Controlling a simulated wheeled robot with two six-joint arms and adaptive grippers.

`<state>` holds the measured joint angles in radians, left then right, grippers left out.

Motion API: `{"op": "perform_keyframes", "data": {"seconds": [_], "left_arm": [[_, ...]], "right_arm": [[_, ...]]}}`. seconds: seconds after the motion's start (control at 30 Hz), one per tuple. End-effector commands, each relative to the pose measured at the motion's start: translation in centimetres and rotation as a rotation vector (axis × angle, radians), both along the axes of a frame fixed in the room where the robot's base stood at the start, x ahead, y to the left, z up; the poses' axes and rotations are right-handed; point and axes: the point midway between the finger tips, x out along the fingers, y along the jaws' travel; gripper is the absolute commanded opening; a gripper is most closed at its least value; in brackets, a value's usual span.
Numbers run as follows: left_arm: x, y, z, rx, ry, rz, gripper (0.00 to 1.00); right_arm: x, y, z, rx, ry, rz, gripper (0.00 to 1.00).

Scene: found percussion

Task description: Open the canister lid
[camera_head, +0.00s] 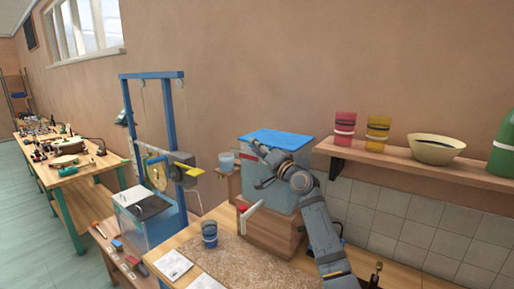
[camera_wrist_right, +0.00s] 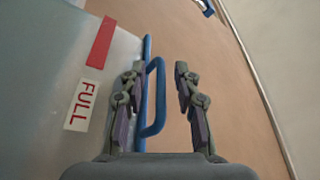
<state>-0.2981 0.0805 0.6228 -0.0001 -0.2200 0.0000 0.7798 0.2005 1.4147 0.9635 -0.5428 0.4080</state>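The canister (camera_head: 284,196) is a pale blue box on a wooden stand, with a flat blue lid (camera_head: 283,138) lying on top. In the right wrist view, the canister's wall (camera_wrist_right: 45,60) fills the left side, with a red stripe and a "FULL" label. The lid's blue edge and a blue loop handle (camera_wrist_right: 157,128) show there too. My right gripper (camera_head: 259,150) is at the canister's front upper edge. In the wrist view my right gripper (camera_wrist_right: 161,78) is open, with the handle between its fingers, nearer the left one. My left gripper is not in view.
A shelf (camera_head: 420,165) with a pink cup, a yellow cup, a bowl (camera_head: 436,148) and a green bottle (camera_head: 504,150) is to the right. A blue frame (camera_head: 168,110) with a mechanism stands left. A dark blue cup (camera_head: 209,235) is on the bench in front.

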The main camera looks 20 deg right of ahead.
Motion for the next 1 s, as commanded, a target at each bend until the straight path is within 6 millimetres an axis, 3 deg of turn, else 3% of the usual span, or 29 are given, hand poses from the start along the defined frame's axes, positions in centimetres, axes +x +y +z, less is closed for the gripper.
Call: {"op": "perform_keyframes", "data": {"seconds": [0.07,0.3,0.77,1.0], "left_arm": [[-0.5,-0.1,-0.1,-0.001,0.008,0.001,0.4],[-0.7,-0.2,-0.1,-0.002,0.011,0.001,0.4],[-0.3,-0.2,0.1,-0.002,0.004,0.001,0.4],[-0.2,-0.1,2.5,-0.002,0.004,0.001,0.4]], "right_arm": [[0.0,0.0,0.0,0.0,0.0,0.0,0.31],[0.0,0.0,0.0,0.0,0.0,0.0,0.0],[0.0,0.0,0.2,0.003,0.001,-0.001,0.0],[0.0,-0.1,2.3,0.053,0.041,-0.001,0.0]]}}
